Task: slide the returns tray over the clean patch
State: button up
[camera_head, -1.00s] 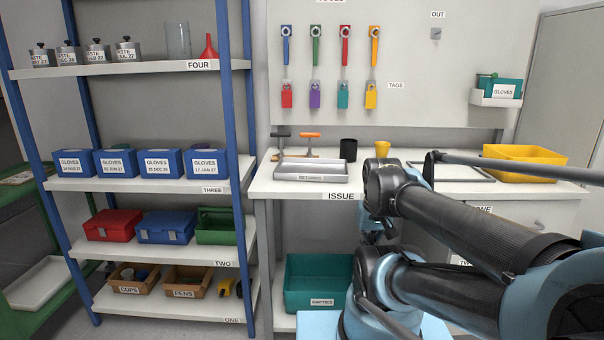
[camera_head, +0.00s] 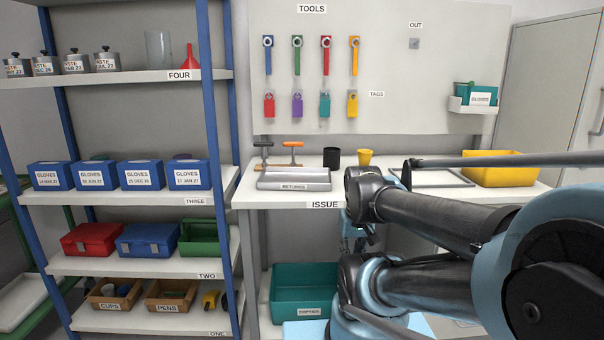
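A flat, pale rectangle with a dark edge (camera_head: 449,184) lies further right on the bench, partly behind my arm. I cannot tell whether it is the clean patch; no patch is clearly marked. My arm comes in from the lower right and folds in front of the bench, with a gap between it and the tray. My gripper's fingers do not show.
Two T-handled tools (camera_head: 292,149), a black cup (camera_head: 331,157) and a yellow cup (camera_head: 365,157) stand behind the tray. A yellow bin (camera_head: 498,170) is at the bench's right. A blue-post shelf (camera_head: 216,150) stands left. A teal bin (camera_head: 304,290) sits under the bench.

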aim_at(271, 179)
jog(key=z, duration=1.1)
jog(key=k, duration=1.65)
jog(key=u, duration=0.55)
jog(key=i, duration=1)
jog(key=z, duration=0.05)
